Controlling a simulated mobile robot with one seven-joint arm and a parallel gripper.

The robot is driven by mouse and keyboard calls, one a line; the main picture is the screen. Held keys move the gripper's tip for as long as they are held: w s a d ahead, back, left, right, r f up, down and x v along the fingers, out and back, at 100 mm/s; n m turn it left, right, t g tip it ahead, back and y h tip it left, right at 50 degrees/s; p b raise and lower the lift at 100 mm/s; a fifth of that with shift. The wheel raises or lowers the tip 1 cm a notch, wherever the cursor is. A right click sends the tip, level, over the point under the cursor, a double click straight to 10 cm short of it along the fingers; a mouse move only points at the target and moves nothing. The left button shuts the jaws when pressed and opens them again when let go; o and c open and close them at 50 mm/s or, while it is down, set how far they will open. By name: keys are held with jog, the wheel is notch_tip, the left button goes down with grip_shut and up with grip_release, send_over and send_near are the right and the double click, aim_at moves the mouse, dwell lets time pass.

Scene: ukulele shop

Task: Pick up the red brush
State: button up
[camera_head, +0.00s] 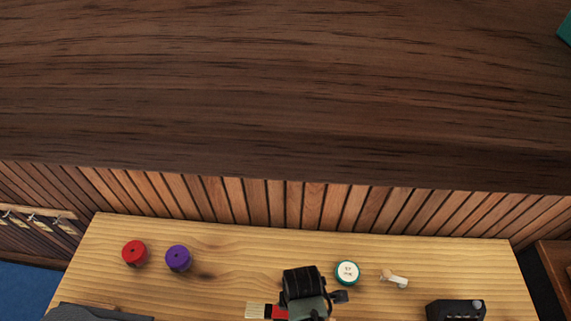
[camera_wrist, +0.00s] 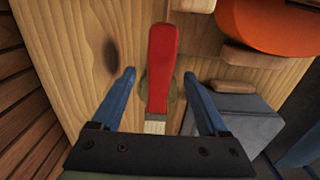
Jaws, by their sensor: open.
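The red brush shows in the wrist view as a long red handle (camera_wrist: 162,65) with a pale end near my palm. It lies over the wooden workbench (camera_wrist: 90,25). My gripper (camera_wrist: 158,76) is open, with one blue finger on each side of the handle and a visible gap on both sides. In the head view, the pale bristles (camera_head: 256,311) and a bit of red show at the bottom edge, left of my gripper (camera_head: 307,295). My wrist hides the rest of the brush there.
A red spool (camera_head: 134,252) and a purple spool (camera_head: 178,258) stand left on the bench. A green-rimmed round tin (camera_head: 347,272), a small pale piece (camera_head: 394,278) and a black box (camera_head: 456,309) stand right. The wrist view shows an orange curved object (camera_wrist: 272,25) and a grey block (camera_wrist: 235,115).

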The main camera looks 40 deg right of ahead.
jog(key=shift+f, duration=0.15)
grip_shut()
dwell(0.4)
